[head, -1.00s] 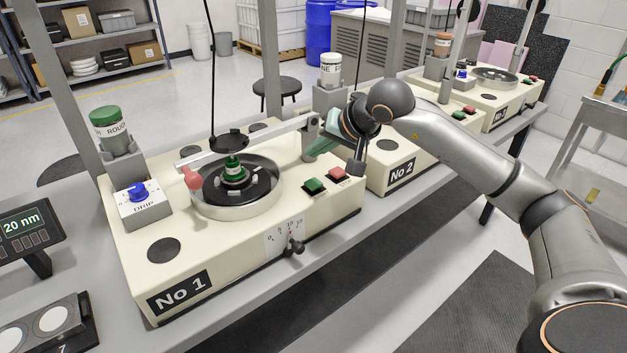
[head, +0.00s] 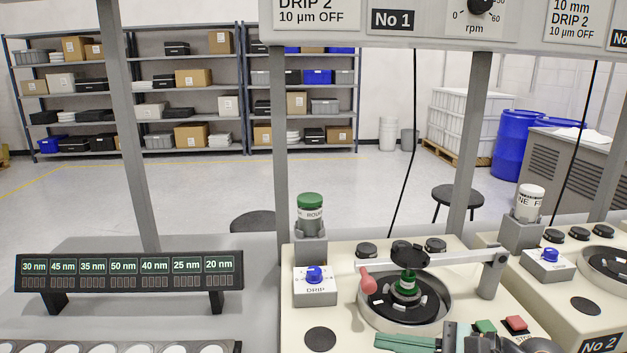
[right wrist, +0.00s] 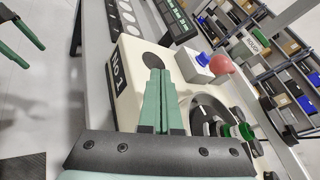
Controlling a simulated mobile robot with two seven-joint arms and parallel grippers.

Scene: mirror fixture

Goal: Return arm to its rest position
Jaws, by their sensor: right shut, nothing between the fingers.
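My right gripper (head: 380,340) shows at the bottom edge of the head view, its green fingers together and pointing left, in front of the No 1 machine (head: 320,340). In the right wrist view my right gripper (right wrist: 160,73) is shut and empty, its fingers over the cream top of the No 1 machine (right wrist: 132,75). Most of the right arm is below the head picture.
The round polishing plate (head: 385,310), with its red-knobbed arm, lies just behind the right gripper. A drip box (head: 315,290) and a green-capped bottle (head: 310,212) stand behind. Grey posts (head: 280,130) rise from the bench. A display (head: 130,275) stands left.

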